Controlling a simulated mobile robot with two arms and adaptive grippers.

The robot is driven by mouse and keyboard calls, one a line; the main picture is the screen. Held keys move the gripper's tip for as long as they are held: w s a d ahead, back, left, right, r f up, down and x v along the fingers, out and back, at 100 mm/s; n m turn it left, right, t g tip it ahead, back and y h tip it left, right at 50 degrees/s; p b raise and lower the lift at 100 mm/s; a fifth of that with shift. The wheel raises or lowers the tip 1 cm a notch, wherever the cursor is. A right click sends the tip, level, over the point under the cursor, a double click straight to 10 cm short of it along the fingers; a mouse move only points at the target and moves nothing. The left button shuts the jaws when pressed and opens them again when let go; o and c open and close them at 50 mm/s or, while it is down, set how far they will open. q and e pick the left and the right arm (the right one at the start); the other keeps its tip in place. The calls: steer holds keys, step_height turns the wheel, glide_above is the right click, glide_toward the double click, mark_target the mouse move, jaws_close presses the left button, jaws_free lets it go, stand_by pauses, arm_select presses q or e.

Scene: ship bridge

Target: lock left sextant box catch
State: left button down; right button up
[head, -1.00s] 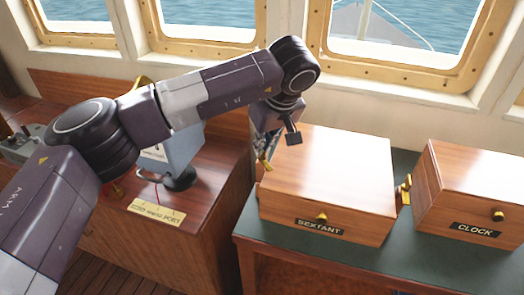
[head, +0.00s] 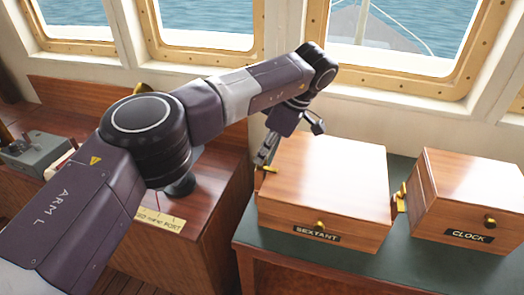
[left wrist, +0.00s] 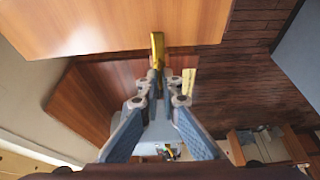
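The wooden sextant box (head: 335,185) stands on the green-topped table, lid down, with a dark SEXTANT plate on its front. Its brass left catch (head: 270,169) sticks out from the left side; in the left wrist view the catch (left wrist: 157,48) is a narrow brass bar beside the box's wood (left wrist: 120,25). My left gripper (head: 265,151) is at that left side, close to the catch. In the left wrist view its fingers (left wrist: 164,80) are a little apart, with the catch's near end at their tips; contact is unclear. My right gripper is out of view.
The clock box (head: 468,190) stands to the right, with brass fittings (head: 401,197) in the narrow gap between the boxes. A lower wooden console (head: 215,200) with instruments is at the left. Windows line the wall behind.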

mark_target(273, 169)
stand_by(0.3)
arm_select(q)
steer(key=c, duration=2.2)
jaws_free()
steer(key=v, duration=0.7)
steer(key=shift+d+r, duration=0.15)
steer(key=shift+r, duration=0.15)
